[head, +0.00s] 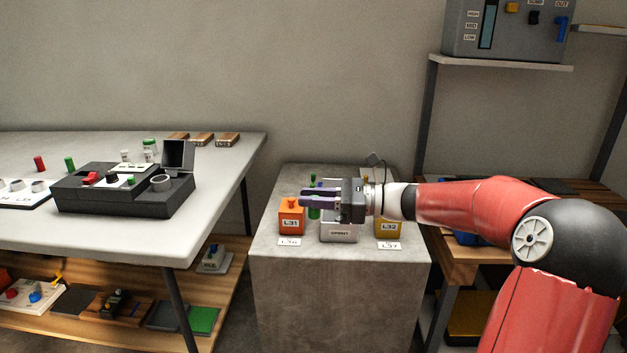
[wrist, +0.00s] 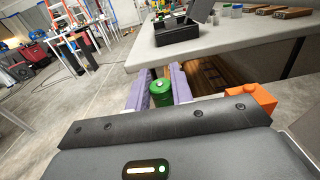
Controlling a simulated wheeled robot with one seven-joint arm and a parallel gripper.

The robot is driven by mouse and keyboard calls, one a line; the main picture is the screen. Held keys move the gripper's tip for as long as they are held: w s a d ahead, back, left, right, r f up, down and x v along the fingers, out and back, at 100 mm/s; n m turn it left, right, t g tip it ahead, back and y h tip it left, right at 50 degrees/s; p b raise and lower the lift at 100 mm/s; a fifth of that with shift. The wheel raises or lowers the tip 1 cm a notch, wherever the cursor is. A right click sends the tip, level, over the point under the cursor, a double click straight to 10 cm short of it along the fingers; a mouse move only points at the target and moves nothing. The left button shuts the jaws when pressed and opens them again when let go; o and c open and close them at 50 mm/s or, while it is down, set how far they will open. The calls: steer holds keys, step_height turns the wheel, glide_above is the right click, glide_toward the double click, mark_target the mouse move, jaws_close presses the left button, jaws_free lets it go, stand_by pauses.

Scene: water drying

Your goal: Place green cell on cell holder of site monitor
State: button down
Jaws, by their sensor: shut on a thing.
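My gripper (head: 306,197) is above the concrete block, its purple fingers pointing left. It is shut on a green cell (head: 314,213), which stands roughly upright between the fingers. A black device (head: 110,204) with a raised lid and a round socket (head: 161,183) is on the left table. It may be the site monitor; I cannot read a name on it.
An orange box (head: 291,219) marked L31, a box (head: 340,232) marked SPENT and a yellow box (head: 388,228) marked L32 stand on the concrete block (head: 335,290). The white table (head: 225,190) is left of it, with loose red and green cells. A grey panel (head: 508,30) is high right.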

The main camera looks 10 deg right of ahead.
steer(key=s+f+m+t+h, duration=0.1)
steer(key=f+t, duration=0.1)
steer(key=f, duration=1.5)
steer(key=s+f+m+t+h, duration=0.1)
steer(key=s+f+m+t, duration=0.1)
steer(key=f, duration=1.6)
